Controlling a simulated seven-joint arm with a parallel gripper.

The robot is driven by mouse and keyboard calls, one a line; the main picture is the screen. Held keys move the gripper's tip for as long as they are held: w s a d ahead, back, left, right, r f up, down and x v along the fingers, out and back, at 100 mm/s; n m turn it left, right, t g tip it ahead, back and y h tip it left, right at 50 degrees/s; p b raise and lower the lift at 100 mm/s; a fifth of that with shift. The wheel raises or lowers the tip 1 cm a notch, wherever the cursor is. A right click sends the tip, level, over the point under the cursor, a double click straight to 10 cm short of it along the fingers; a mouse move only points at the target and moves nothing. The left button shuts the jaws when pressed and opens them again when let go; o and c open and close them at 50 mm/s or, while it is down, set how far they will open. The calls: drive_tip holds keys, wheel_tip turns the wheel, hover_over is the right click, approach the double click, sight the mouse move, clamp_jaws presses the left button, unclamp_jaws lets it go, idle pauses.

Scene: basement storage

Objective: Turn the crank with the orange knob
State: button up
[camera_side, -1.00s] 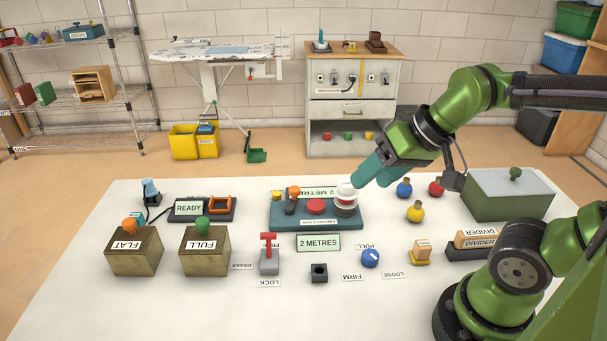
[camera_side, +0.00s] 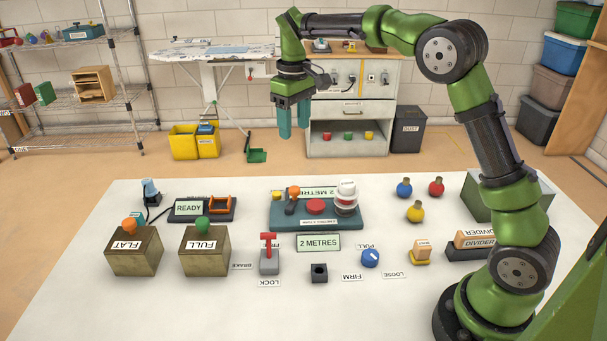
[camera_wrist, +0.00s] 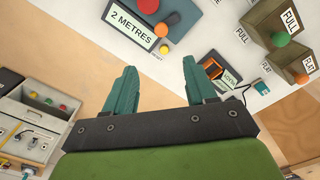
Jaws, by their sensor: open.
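The crank (camera_side: 291,205) is a dark arm with an orange knob (camera_side: 294,190) on its end. It sits on the left part of a teal base (camera_side: 340,221). The orange knob also shows near the top of the wrist view (camera_wrist: 162,29). My gripper (camera_side: 294,132) hangs fingers down, high above the table, and appears above the crank in the side view. Its teal fingers are apart and empty, and they also show in the wrist view (camera_wrist: 158,66). Nothing touches the crank.
The base also carries a red button (camera_side: 316,206), a small yellow knob (camera_side: 277,196) and a white-and-red stack (camera_side: 346,198). A FLAT box (camera_side: 133,254) with another orange knob and a FULL box (camera_side: 205,254) stand front left. A red-handled lever (camera_side: 268,248) stands in front.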

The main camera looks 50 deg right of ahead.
sight(296, 189)
wheel_tip(296, 189, down, 17)
drive_tip(key=shift+s+a+f, duration=0.1)
idle(0.4)
clamp_jaws()
drive_tip(key=m, duration=0.2)
drive_tip(key=s+m, duration=0.1)
drive_tip(key=m, duration=0.1)
drive_tip(key=shift+s, duration=0.2)
unclamp_jaws()
idle(0.4)
wheel_tip(296, 189, up, 17)
idle(0.4)
